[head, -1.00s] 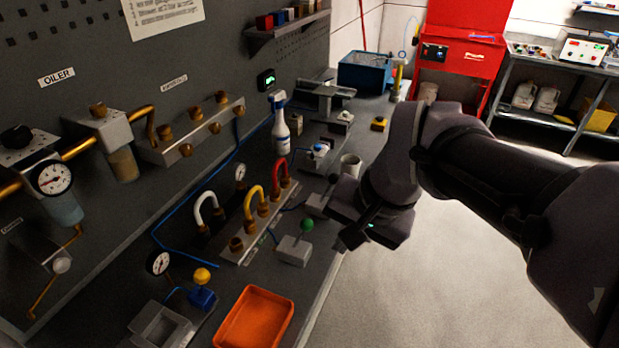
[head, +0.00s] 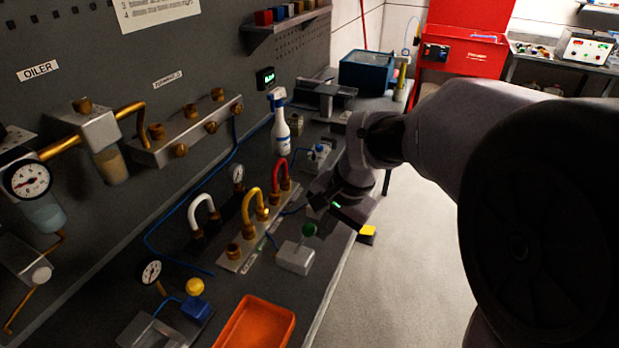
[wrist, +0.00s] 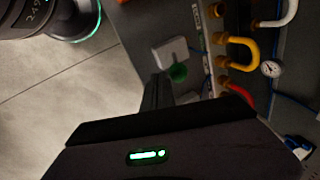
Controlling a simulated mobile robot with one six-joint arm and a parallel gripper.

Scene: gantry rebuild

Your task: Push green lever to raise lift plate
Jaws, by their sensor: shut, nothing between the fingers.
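The green lever is a green ball knob (head: 309,229) on a pale grey block (head: 295,258) near the bench's front edge. The knob also shows in the wrist view (wrist: 178,72), just beyond my fingertips and slightly right of them. My gripper (head: 318,202) is shut and empty, close behind and above the knob in the head view. In the wrist view my dark closed fingers (wrist: 157,88) reach toward the lever block. I cannot tell whether they touch it. I cannot make out for sure which part is the lift plate.
A manifold with white, yellow and red hoses (head: 254,212) stands left of the lever. An orange tray (head: 256,322) and a yellow-knobbed blue valve (head: 197,305) lie nearer. A spray bottle (head: 281,128) stands behind. A yellow object (head: 367,236) shows beyond the bench edge. Open floor lies right.

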